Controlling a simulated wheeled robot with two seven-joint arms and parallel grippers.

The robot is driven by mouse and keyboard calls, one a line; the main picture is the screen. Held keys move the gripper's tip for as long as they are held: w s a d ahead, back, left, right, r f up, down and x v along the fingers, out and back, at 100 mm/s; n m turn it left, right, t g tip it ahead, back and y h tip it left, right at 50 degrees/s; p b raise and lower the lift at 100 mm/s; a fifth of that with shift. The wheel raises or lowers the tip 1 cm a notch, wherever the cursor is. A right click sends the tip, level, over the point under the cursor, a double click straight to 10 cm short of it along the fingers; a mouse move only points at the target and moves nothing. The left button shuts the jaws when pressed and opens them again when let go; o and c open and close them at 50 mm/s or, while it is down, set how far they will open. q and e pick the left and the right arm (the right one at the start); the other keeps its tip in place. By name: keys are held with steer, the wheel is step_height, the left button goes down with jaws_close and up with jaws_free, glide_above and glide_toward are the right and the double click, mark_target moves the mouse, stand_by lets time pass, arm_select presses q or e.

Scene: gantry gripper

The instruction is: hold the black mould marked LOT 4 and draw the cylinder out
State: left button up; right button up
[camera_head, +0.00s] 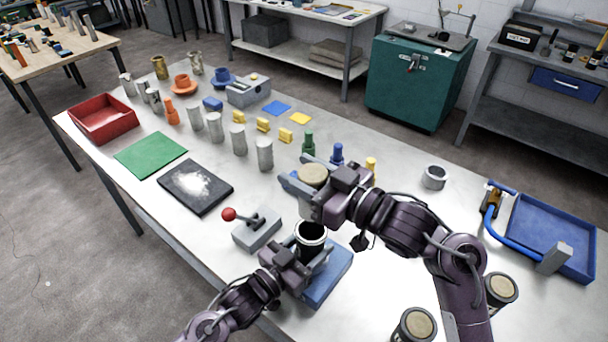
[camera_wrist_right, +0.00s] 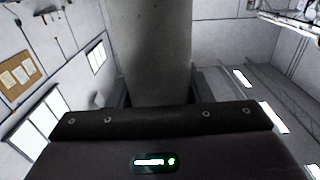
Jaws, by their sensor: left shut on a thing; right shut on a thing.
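The black mould (camera_head: 311,243) with a pale rim stands upright at the blue block near the table's front edge. Its mouth looks dark and open, and its lot mark is not readable. My left gripper (camera_head: 308,254) is shut around the mould's side. My right gripper (camera_head: 313,186) is shut on the cylinder (camera_head: 313,175), a grey piece with a round tan top. It shows between the fingers in the right wrist view (camera_wrist_right: 158,50). The cylinder appears clear of the mould, above or behind it. Its lower end is partly hidden by my gripper.
A grey lever fixture with a red knob (camera_head: 229,214) stands close left of the mould. Small green (camera_head: 308,143) and blue (camera_head: 337,153) pieces stand behind my right gripper. Two filled moulds (camera_head: 500,290) (camera_head: 415,325) stand at front right. A blue tray (camera_head: 555,235) lies far right.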

arm_select(q)
steer(key=o, duration=1.1)
